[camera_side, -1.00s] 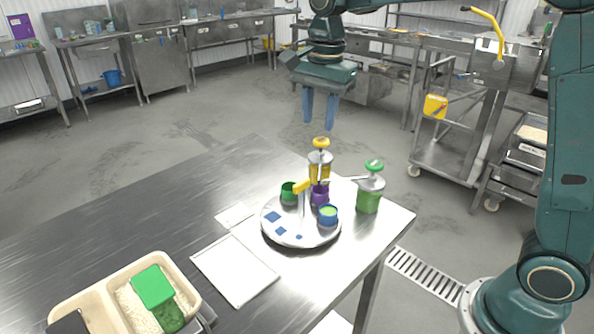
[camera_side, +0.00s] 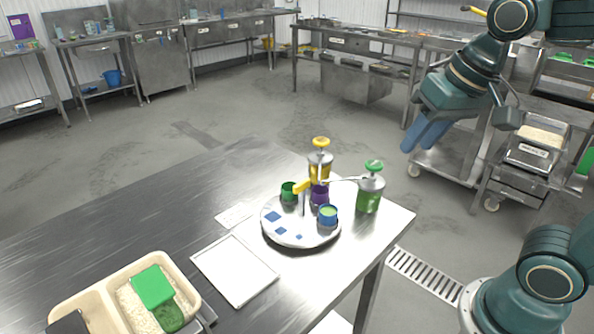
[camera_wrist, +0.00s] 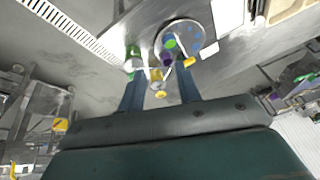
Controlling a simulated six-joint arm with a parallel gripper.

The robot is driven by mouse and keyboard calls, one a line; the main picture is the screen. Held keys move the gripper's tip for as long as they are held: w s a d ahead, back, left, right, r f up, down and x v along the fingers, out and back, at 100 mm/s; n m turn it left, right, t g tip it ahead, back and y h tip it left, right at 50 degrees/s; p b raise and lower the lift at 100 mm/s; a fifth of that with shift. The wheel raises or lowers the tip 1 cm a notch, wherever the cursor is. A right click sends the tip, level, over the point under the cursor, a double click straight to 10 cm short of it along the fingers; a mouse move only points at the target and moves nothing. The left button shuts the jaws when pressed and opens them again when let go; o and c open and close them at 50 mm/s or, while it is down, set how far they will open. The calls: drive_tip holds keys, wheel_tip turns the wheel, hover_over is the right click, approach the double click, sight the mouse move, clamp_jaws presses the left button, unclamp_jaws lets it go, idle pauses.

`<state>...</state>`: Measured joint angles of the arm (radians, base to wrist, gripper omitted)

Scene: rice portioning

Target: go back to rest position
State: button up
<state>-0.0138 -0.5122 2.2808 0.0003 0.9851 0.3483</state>
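My gripper (camera_side: 426,134) is in the air to the right of the steel table (camera_side: 130,215), higher than the bottles on it. Its two blue fingers point down and to the left. In the wrist view the fingers of my gripper (camera_wrist: 160,92) stand apart with nothing held between them. The round tray, pump bottles and cups show well beyond the fingertips in that view.
On the table are a round tray (camera_side: 271,234) with small cups, a yellow-topped pump bottle (camera_side: 320,162), a green pump bottle (camera_side: 370,192), a white flat tray (camera_side: 233,271) and a beige rice container (camera_side: 60,311). A steel cart (camera_side: 455,155) stands behind my gripper.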

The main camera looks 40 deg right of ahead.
drive_tip(key=s+f+n+t, duration=0.1)
drive_tip(key=s+f+n, duration=0.2)
drive_tip(key=s, duration=0.2)
drive_tip(key=shift+s+d+n, duration=0.15)
drive_tip(key=shift+s+n, duration=0.1)
drive_tip(key=shift+n, duration=0.15)
